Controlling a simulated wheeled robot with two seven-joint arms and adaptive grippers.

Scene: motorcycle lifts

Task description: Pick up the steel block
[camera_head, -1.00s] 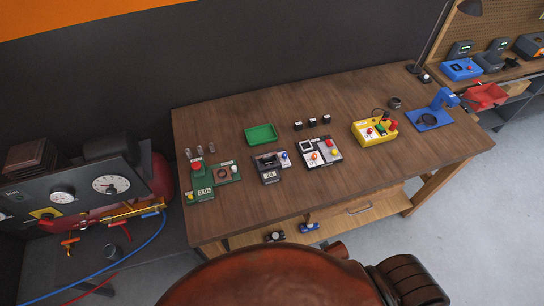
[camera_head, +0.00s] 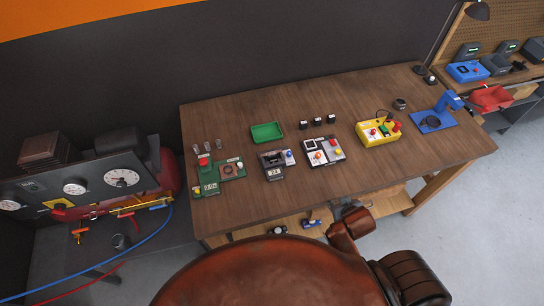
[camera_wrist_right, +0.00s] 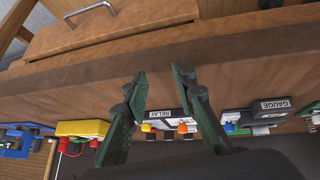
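I cannot make out with certainty which thing is the steel block. Three small dark blocks (camera_head: 317,122) with light faces stand in a row towards the back of the wooden table (camera_head: 390,97). Several small greyish cylinders (camera_head: 208,146) stand at its left. My right gripper (camera_wrist_right: 162,110) has its two fingers spread with nothing between them in the right wrist view. In the head view my right gripper (camera_head: 342,208) is only partly seen at the table's front edge, apart from the blocks. My left gripper is not in view.
A green tray (camera_head: 267,132), a grey device with a display (camera_head: 276,165), a relay fixture (camera_head: 323,151), a green fixture (camera_head: 205,178), a yellow box (camera_head: 378,132) and a blue stand (camera_head: 433,121) occupy the tabletop. The front strip is clear. A drawer (camera_wrist_right: 110,25) lies under the edge.

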